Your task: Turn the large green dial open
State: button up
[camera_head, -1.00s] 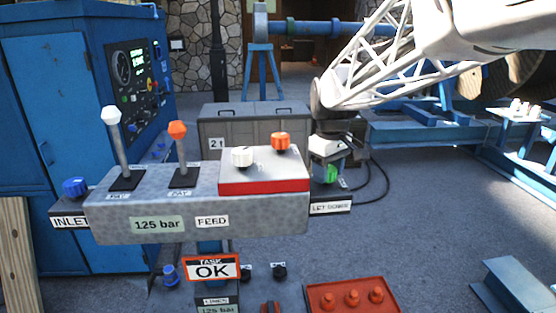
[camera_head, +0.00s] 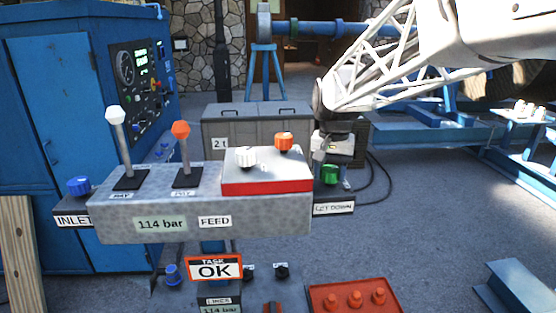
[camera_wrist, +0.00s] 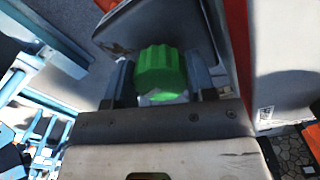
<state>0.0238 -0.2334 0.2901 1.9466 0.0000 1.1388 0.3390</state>
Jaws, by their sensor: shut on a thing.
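The large green dial (camera_head: 330,174) sits on the small bracket labelled LET DOWN, at the right end of the grey console. My gripper (camera_head: 331,163) points down over it from above. In the wrist view, the ribbed green dial (camera_wrist: 160,72) is between my two fingers, one on each side. My gripper (camera_wrist: 160,80) is shut on the dial. The dial's lower part is hidden by my gripper body in the wrist view. The console display (camera_head: 162,224) reads 114 bar.
A white-topped red box (camera_head: 267,180) with a white knob (camera_head: 245,157) and an orange knob (camera_head: 284,142) stands just left of my gripper. Two levers stand further left. A black cable (camera_head: 382,182) curves behind the dial. Open floor lies to the right.

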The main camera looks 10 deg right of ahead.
aim_at(330, 169)
jog(key=shift+m, duration=1.5)
jog(key=o, duration=0.9)
jog(key=shift+r, duration=0.1)
jog(key=shift+r, duration=3.85)
